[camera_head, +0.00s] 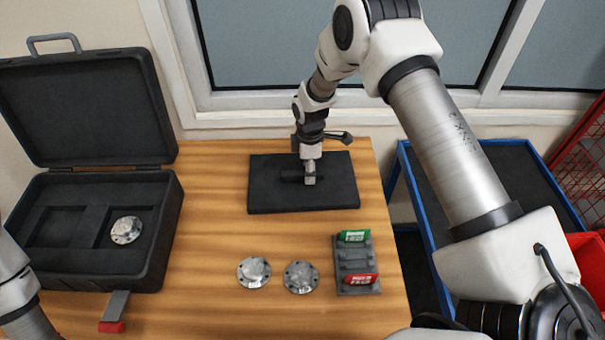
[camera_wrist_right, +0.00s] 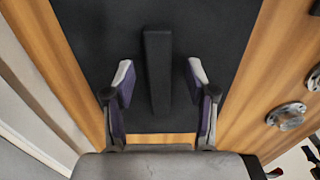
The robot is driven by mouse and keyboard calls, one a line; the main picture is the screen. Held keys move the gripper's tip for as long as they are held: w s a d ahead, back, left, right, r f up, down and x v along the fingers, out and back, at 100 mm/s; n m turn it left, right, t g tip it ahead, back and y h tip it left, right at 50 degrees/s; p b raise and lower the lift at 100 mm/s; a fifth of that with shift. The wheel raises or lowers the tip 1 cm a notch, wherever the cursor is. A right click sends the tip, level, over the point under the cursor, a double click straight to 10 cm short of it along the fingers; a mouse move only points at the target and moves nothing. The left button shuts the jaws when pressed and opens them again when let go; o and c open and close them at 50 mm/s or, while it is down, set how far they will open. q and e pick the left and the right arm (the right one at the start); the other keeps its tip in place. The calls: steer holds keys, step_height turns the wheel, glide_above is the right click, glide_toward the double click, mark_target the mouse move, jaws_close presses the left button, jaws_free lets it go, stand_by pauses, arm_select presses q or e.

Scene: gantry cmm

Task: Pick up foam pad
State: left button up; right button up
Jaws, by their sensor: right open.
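The foam pad (camera_head: 336,192) is a flat black rectangle lying on the wooden table near its back edge. A raised black bar stands up along its middle; in the right wrist view the pad (camera_wrist_right: 212,28) fills most of the picture. My right gripper (camera_head: 309,180) is above the pad at the bar. In the right wrist view my right gripper (camera_wrist_right: 158,82) is open, with one finger on each side of the bar and a gap to it on both sides. The gripper hides part of the bar in the head view.
An open black case (camera_head: 168,235) stands at left with a metal flange (camera_head: 126,230) inside. Two flanges (camera_head: 254,271) (camera_head: 301,277) lie at the table front, beside a grey rack (camera_head: 341,270) with green and red blocks. A blue-framed cart (camera_head: 420,210) stands right.

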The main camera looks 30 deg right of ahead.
steer(key=shift+w+d+f, duration=0.1)
steer(key=shift+w+f, duration=0.15)
steer(key=shift+f, duration=0.5)
steer(key=shift+s+r, duration=0.1)
steer(key=shift+s+a+r, duration=0.1)
steer(key=shift+a+r, duration=0.05)
steer(key=shift+a, duration=0.05)
steer(key=c, duration=0.3)
jaws_close()
